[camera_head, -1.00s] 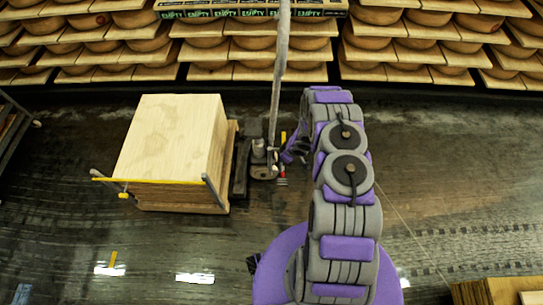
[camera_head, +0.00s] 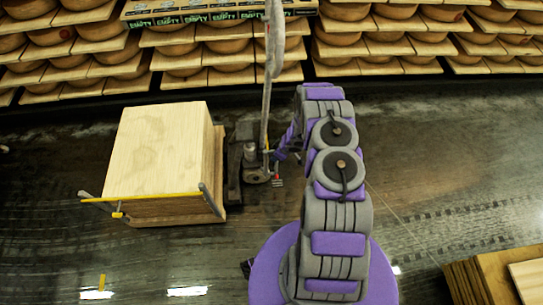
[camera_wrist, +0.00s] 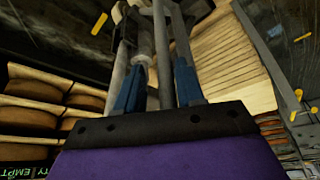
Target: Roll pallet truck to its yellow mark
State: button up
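The pallet truck (camera_head: 235,178) stands left of my arm, with a large wooden crate (camera_head: 155,150) on it. Its tall grey handle (camera_head: 270,75) rises upright from the base. A short yellow mark (camera_head: 101,283) lies on the floor at bottom left. Another small yellow strip (camera_head: 267,150) shows beside the handle's foot. My gripper (camera_head: 282,154) is low by the handle, partly hidden by my arm.
Shelves of cheese wheels (camera_head: 220,50) line the back. A yellow bar (camera_head: 150,196) on grey posts crosses the crate's near side. Wooden boards (camera_head: 490,275) stand at bottom right.

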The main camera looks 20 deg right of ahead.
jog(key=shift+o, duration=0.6)
jog(key=a+p+v, duration=0.2)
jog(key=p+v, duration=0.2)
jog(key=v, duration=1.2)
jog(key=shift+a+r, duration=0.15)
jog(key=shift+r, duration=0.4)
jog(key=shift+s, duration=0.1)
